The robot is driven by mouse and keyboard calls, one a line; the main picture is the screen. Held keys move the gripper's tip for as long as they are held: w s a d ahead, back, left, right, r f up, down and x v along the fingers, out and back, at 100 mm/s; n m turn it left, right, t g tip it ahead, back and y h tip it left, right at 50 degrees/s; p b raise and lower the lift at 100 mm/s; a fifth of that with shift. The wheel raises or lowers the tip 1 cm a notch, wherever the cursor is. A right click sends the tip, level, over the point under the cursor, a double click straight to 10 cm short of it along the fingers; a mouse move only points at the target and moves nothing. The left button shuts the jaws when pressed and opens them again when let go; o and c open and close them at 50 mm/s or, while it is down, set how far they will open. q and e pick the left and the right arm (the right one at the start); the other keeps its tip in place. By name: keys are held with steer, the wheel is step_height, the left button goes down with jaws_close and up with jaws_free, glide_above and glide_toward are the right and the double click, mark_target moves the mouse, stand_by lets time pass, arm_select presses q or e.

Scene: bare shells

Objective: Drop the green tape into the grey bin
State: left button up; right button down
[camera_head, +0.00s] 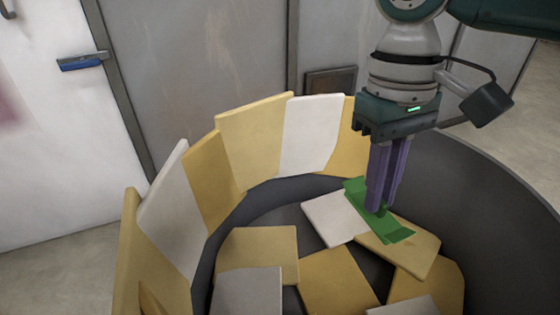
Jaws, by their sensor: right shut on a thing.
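The green tape (400,230) is a flat green piece with raised edges. It is at the fingertips of my right gripper (379,208), which points down with its purple fingers shut on it. The tape is inside the outline of the round dark grey bin (476,185), above or against the yellow and white pieces in it; I cannot tell whether it touches them. The fingers hide part of the tape. My left gripper is not in view.
Several yellow and white panels (253,140) stand along the bin's left and back rim. More flat pieces (258,250) lie inside the bin. A grey wall and a white door (70,150) with a blue handle are behind.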

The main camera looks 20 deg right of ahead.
steer(key=c, duration=0.8)
jaws_free()
steer(key=r+p, duration=0.1)
steer(key=r, duration=0.5)
steer(key=w+r+p, duration=0.1)
steer(key=r, duration=0.3)
steer(key=shift+w+p, duration=0.1)
steer(key=shift+p, duration=0.2)
steer(key=shift+a+f, duration=0.1)
